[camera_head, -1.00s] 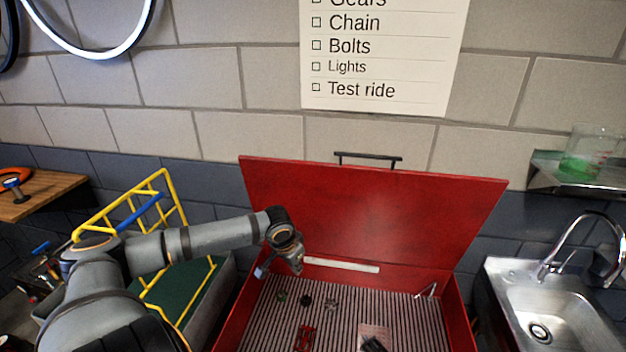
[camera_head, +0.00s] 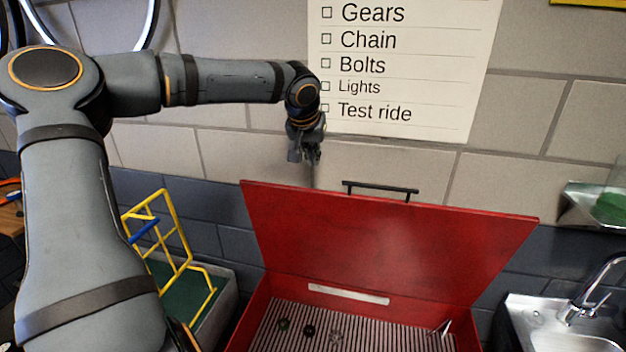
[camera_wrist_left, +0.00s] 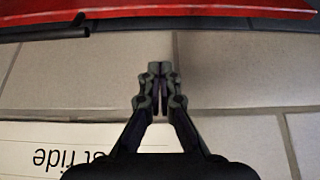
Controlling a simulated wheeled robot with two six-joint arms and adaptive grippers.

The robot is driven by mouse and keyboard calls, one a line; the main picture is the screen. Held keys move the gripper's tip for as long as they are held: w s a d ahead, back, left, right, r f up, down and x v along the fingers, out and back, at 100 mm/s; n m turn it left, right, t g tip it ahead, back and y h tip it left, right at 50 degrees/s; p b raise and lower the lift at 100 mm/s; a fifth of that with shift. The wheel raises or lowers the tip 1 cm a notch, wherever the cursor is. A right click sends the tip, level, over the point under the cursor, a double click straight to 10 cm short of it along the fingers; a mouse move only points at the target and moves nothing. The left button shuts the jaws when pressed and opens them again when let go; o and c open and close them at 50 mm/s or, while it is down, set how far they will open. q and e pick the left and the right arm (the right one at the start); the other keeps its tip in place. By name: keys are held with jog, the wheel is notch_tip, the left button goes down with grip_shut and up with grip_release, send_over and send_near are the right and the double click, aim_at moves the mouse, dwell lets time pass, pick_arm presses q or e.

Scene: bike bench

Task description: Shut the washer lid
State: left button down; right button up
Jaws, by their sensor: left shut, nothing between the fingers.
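The washer is a red box with a red lid (camera_head: 385,240) that stands open, tilted up at the back near the wall. A black handle (camera_head: 380,189) is on the lid's top edge. My left gripper (camera_head: 313,160) is above the lid's top edge, left of the handle, pointing down. It is shut and empty. In the left wrist view the shut fingers (camera_wrist_left: 158,85) show in front of the wall, with the lid's red edge (camera_wrist_left: 200,12) and the black handle (camera_wrist_left: 45,32) at the top, apart from the fingers. My right gripper is not in view.
The washer's ribbed floor (camera_head: 345,330) holds a few small parts. A yellow rack (camera_head: 165,250) stands to the left and a steel sink (camera_head: 550,325) to the right. A paper checklist (camera_head: 405,60) hangs on the wall behind.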

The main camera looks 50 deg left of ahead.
aim_at(313, 189)
pick_arm(q)
jog(key=f+p, duration=0.1)
jog(key=f, duration=0.1)
jog(key=f+p, duration=0.1)
jog(key=f, duration=0.4)
jog(key=shift+w+a+p, duration=0.15)
jog(key=shift+w+p, duration=0.15)
jog(key=shift+p, duration=0.1)
jog(key=shift+s, duration=0.3)
jog(key=shift+w+f, duration=0.2)
